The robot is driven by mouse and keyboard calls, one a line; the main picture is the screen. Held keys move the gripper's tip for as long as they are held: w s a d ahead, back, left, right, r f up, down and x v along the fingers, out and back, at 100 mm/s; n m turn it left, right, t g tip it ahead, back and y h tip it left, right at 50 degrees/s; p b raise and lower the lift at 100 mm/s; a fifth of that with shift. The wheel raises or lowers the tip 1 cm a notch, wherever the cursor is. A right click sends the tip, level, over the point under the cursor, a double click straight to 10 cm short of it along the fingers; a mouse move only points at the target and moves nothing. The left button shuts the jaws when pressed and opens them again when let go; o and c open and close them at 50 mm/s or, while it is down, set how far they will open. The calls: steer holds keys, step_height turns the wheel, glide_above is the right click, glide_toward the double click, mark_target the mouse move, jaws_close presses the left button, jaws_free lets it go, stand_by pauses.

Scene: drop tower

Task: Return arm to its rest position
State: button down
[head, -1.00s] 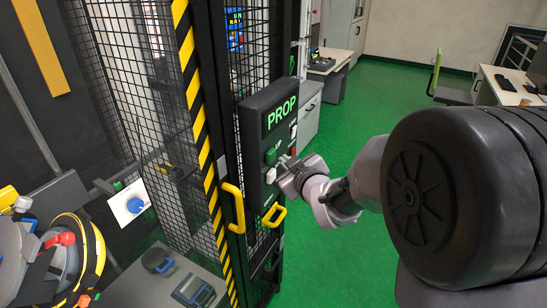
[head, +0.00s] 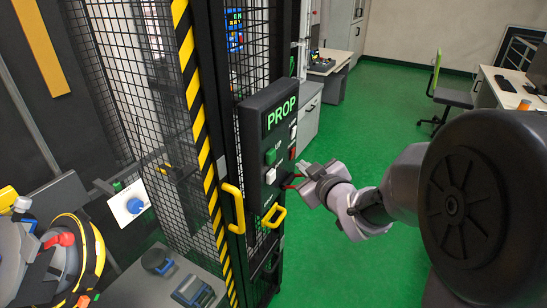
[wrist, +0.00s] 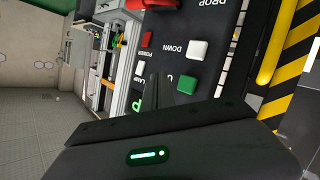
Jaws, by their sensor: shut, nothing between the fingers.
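My gripper (head: 291,181) is at the right of the dark control box (head: 262,190) in the head view, with its fingers shut and empty. It appears a short way off the box face; the exact gap is hard to judge. My arm reaches in from the right edge. In the wrist view the dark fingers (wrist: 158,92) point at the button panel (wrist: 170,50), which appears turned on its side. A white button (wrist: 198,50), a red button (wrist: 147,39) and a green button (wrist: 188,84) show beside the fingers. The box display in the head view reads "PROP".
A mesh cage with a striped post (head: 200,120) and yellow handles (head: 233,207) stands left of my gripper. The green floor (head: 375,110) to the right is open. A desk (head: 500,88) and an office chair (head: 450,95) stand at the back right.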

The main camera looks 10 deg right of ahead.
steer(key=s+f+m+g+h+b, duration=0.1)
steer(key=s+m+g+h+b, duration=0.3)
steer(key=s+m, duration=1.05)
steer(key=s+a+f+n+g+y, duration=0.1)
steer(key=s+a+g, duration=0.1)
steer(key=s, duration=0.6)
steer(key=s+a+f+n+g+y, duration=0.1)
steer(key=s+a+f+g+y, duration=0.1)
steer(key=s, duration=0.7)
steer(key=shift+a+g+b, duration=0.3)
steer(key=shift+a+b, duration=0.1)
steer(key=shift+a, duration=0.2)
steer(key=shift+n, duration=0.25)
